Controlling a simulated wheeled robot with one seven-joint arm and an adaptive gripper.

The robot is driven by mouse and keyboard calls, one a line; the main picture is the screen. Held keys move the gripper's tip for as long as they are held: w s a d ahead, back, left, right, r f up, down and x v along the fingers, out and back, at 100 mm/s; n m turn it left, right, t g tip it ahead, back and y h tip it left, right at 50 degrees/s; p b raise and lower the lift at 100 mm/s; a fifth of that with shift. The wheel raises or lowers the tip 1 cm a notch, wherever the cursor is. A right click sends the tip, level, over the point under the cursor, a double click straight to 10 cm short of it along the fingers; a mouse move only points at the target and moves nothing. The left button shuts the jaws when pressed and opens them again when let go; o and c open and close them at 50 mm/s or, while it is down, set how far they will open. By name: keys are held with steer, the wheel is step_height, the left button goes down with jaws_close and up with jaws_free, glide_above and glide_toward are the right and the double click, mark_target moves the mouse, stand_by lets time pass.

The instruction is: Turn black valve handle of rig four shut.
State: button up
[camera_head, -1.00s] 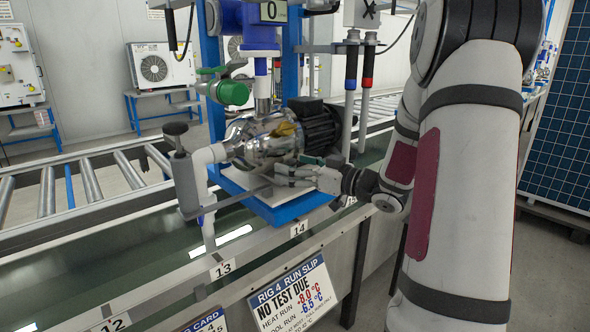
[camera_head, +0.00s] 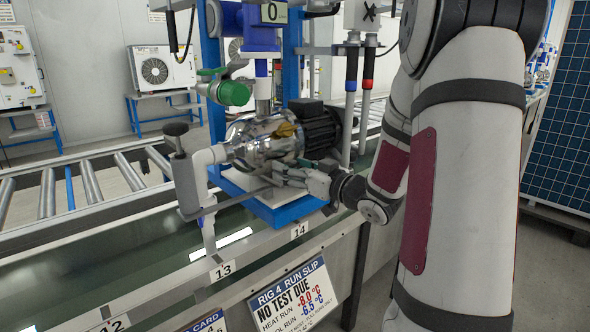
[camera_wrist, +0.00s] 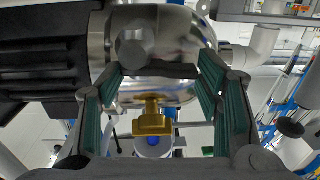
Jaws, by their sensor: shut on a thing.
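Rig four's pump (camera_head: 265,140) is a shiny metal body with a black motor on its right. My gripper (camera_head: 283,176) is at the pump's lower front in the head view. In the wrist view its green-padded fingers (camera_wrist: 158,72) stand well apart, with a dark bar, which looks like the black valve handle (camera_wrist: 165,71), spanning between the fingertips beside a round grey hub. The gripper is shut on it. In the head view the hand hides this handle. A brass wing handle (camera_wrist: 153,118) shows beyond it in the wrist view.
A grey bar runs from that bracket towards the pump's base. The rig 4 slip (camera_head: 290,295) hangs on the front rail.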

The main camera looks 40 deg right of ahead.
steer(key=shift+w+a+m+h, duration=0.1)
steer(key=shift+m+h, duration=0.3)
steer(key=shift+h, duration=0.2)
steer(key=o, duration=1.2)
steer(key=shift+c, duration=0.2)
steer(key=s, duration=1.2)
